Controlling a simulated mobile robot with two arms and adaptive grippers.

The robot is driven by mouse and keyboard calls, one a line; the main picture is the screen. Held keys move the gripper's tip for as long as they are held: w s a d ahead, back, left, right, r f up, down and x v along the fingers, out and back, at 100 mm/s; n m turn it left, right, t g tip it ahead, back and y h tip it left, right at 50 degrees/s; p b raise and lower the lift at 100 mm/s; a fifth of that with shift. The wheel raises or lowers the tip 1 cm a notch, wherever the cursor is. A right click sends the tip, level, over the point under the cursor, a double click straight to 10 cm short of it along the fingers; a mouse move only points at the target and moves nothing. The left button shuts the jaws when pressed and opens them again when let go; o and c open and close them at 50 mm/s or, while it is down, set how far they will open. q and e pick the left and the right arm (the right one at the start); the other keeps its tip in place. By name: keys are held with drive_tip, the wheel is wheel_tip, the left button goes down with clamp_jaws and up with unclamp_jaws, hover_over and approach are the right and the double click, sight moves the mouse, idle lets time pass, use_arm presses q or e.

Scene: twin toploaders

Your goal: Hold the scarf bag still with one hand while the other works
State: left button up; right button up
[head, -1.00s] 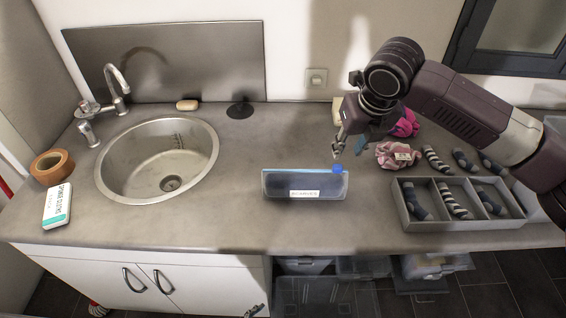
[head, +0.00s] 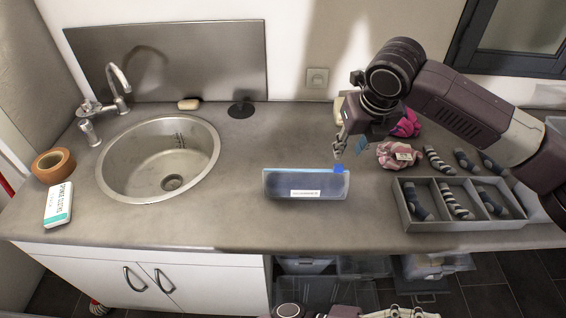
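The scarf bag (head: 290,184) is a flat, see-through dark-blue pouch with a white label, lying on the counter right of the sink. A bright blue tab (head: 338,169) sits at its upper right corner. My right gripper (head: 338,154) points down just above and behind that tab, seemingly apart from it. Its fingers are small and close together, so whether they are open or shut is unclear. Parts of my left gripper (head: 385,313) show at the bottom edge, below the counter front and apart from the bag. The picture edge cuts it off.
A grey divided tray (head: 437,226) with socks stands at the right. Loose socks (head: 436,160), a pink scrunchie (head: 398,156) and a magenta one (head: 407,124) lie behind it. The sink (head: 125,190) is at the left. Counter in front of the bag is clear.

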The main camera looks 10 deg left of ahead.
use_arm(q)
drive_tip(key=s+r+m+g+y, duration=0.1)
drive_tip(key=s+r+m+g, duration=0.2)
drive_tip(key=s+m+g, duration=0.2)
drive_tip(key=r+m+t+y, duration=0.2)
drive_tip(key=m+t+y, duration=0.3)
drive_tip(key=m+y, duration=1.2)
hover_over(283, 171)
drive_tip(key=s, duration=0.4)
drive_tip(key=n+y, duration=0.2)
drive_tip(key=w+f+m+t, duration=0.1)
drive_tip(key=w+f+m+y, duration=0.1)
drive_tip(key=w+m, duration=0.1)
drive_tip(key=shift+w+t, duration=0.1)
drive_tip(key=shift+t, duration=0.3)
drive_tip(key=shift+w+f+m, duration=0.35)
drive_tip(key=shift+w+m, duration=0.15)
drive_tip(key=shift+m, duration=0.2)
drive_tip(key=shift+f, duration=0.3)
wheel_tip(283, 171, down, 7)
drive_tip(key=shift+f, duration=0.1)
drive_tip(key=shift+c, duration=0.6)
